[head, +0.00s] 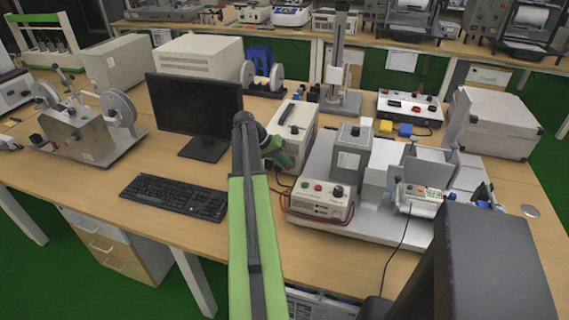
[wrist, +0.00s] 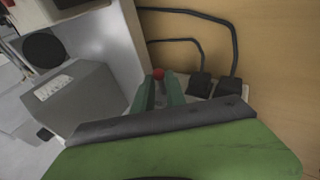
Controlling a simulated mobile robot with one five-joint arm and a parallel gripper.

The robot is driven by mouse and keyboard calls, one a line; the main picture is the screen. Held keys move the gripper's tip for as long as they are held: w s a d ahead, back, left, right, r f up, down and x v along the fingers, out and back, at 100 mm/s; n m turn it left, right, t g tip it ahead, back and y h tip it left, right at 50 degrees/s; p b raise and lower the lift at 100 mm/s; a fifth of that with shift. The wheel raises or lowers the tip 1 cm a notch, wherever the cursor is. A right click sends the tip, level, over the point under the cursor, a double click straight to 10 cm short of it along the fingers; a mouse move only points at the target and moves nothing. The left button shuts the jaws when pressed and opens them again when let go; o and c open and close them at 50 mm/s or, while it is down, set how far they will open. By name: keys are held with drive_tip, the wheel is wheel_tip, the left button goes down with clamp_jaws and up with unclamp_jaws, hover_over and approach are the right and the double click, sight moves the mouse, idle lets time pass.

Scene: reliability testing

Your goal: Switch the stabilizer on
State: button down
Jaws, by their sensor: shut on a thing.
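A pale box with a dark carrying handle (head: 297,119), which appears to be the stabilizer, stands on the bench right of the monitor. My gripper (head: 286,162) is at its near side, low down, and hides part of that face. In the wrist view, my gripper's green fingers (wrist: 160,92) are close together at a narrow pale strip. A small red-tipped part (wrist: 158,74) shows between the fingertips, and they are shut on it. Whether it is a switch, and its position, cannot be told.
Two black plugs with cables (wrist: 213,86) lie right of my fingers. A control box with buttons and a knob (head: 320,202) and a grey labelled box (head: 352,151) stand close on the right. The monitor (head: 196,108) and keyboard (head: 173,197) are on the left.

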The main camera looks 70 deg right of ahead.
drive_tip(key=shift+d+r, duration=0.1)
drive_tip(key=shift+d, duration=0.05)
idle(0.3)
drive_tip(key=c, duration=1.7)
unclamp_jaws()
drive_tip(key=p+v, duration=1.4)
drive_tip(key=v, duration=0.3)
drive_tip(key=shift+r, duration=0.2)
